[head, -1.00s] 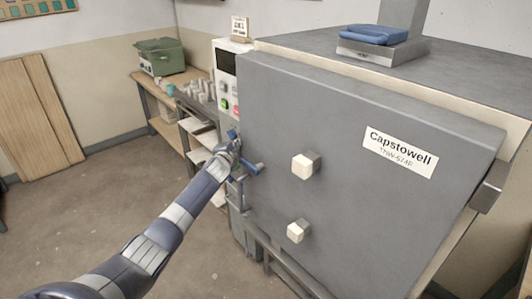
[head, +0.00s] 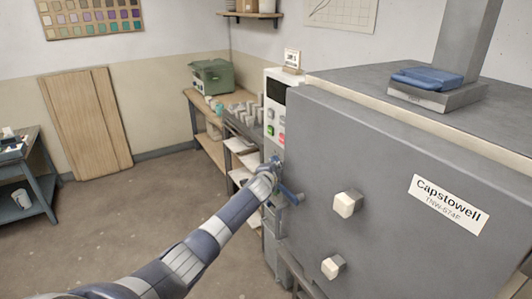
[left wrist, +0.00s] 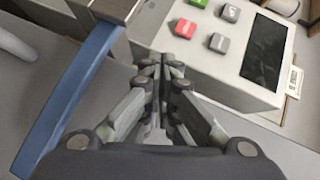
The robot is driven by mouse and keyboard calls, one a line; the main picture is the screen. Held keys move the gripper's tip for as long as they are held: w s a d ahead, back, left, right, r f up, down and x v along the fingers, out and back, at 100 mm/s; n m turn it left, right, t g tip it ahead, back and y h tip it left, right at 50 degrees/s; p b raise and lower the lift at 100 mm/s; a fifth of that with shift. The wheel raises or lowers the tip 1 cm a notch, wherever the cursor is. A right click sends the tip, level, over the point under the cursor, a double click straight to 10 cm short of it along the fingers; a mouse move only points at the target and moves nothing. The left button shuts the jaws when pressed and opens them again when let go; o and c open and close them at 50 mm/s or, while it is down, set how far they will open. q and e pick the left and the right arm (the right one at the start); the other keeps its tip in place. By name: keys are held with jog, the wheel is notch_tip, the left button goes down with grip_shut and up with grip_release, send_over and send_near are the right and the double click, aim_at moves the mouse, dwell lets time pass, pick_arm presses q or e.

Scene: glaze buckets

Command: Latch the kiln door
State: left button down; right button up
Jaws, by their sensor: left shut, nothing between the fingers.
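The kiln door (head: 385,150) is a large grey panel with a Capstowell label and two pale knobs. It looks close against the kiln body, though the left edge is too small to show any gap. The blue latch handle (head: 291,196) sticks out at the door's left edge. In the left wrist view, the blue handle bar (left wrist: 72,88) runs slanting on the left, apart from the fingers. My left gripper (left wrist: 158,66) is shut and empty, beside the handle and below the control panel. In the head view, my left gripper (head: 277,162) is small and partly hidden by its wrist.
The control panel (head: 273,115) has green, red and grey buttons and a dark screen, near my left fingers. A blue side table (head: 35,185) is at far left. The floor between is clear.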

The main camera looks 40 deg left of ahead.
pick_arm(q)
jog(key=s+a+r+b, duration=0.1)
jog(key=s+a+r, duration=0.1)
jog(key=s+r, duration=0.4)
jog(key=shift+s+a+r+b, duration=0.3)
jog(key=shift+a+r+b, duration=0.05)
jog(key=shift+r, duration=0.55)
pick_arm(e)
jog(key=shift+d+f, duration=0.15)
jog(key=shift+f, duration=0.2)
